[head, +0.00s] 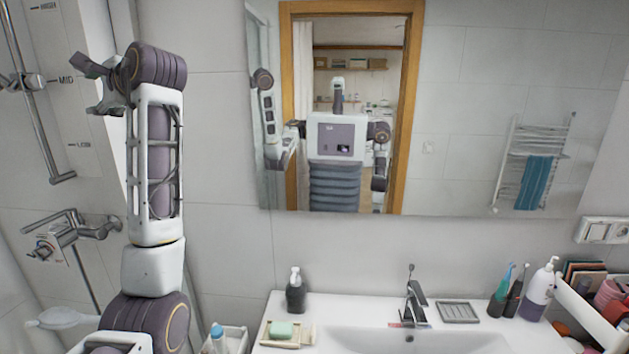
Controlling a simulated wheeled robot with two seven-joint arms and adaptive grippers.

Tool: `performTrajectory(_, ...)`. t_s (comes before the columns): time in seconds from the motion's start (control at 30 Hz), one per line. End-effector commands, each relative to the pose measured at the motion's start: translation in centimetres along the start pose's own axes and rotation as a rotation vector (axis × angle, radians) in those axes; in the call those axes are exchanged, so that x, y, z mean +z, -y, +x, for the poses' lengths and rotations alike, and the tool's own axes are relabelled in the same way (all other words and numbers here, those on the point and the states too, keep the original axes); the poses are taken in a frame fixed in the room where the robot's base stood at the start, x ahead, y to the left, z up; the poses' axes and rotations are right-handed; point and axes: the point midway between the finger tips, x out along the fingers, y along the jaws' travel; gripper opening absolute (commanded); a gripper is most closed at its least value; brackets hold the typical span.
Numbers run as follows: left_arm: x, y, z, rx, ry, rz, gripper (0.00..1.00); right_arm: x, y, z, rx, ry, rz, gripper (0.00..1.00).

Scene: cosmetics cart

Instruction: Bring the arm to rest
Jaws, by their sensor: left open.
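My left arm (155,165) is raised and bent at the left of the head view, with its forearm upright. My left gripper (88,84) is at the top of it, turned to the left, in front of the shower wall. Its fingers are apart and nothing shows between them. My right arm and gripper do not show directly. A small reflection of my body and both arms shows in the mirror, too small to read the right gripper.
A white washbasin (350,340) holds a faucet (413,300), a dark soap pump (295,292) and a soap tray (268,338). Toothbrush cups and a lotion bottle (538,290) stand right. A white cart (590,318) is at the right edge. Shower fittings (70,230) are behind my arm.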

Motion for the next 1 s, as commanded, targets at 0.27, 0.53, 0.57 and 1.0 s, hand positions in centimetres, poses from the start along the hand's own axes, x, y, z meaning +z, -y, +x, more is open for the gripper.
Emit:
performTrajectory(0.27, -3.3, -5.4, 1.1, 0.034, -0.059, -0.036, 0.54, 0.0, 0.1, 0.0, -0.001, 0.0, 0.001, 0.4)
performTrajectory(0.53, -6.7, -12.2, 1.8, 0.087, -0.131, -0.089, 0.54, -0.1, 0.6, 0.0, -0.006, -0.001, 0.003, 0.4)
performTrajectory(0.57, -7.0, -12.9, 1.8, 0.093, -0.138, -0.094, 0.54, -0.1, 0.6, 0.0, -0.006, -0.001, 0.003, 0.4)
performTrajectory(1.0, -10.8, -24.4, 1.5, 0.212, -0.241, -0.185, 0.54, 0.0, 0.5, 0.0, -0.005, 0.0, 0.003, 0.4)
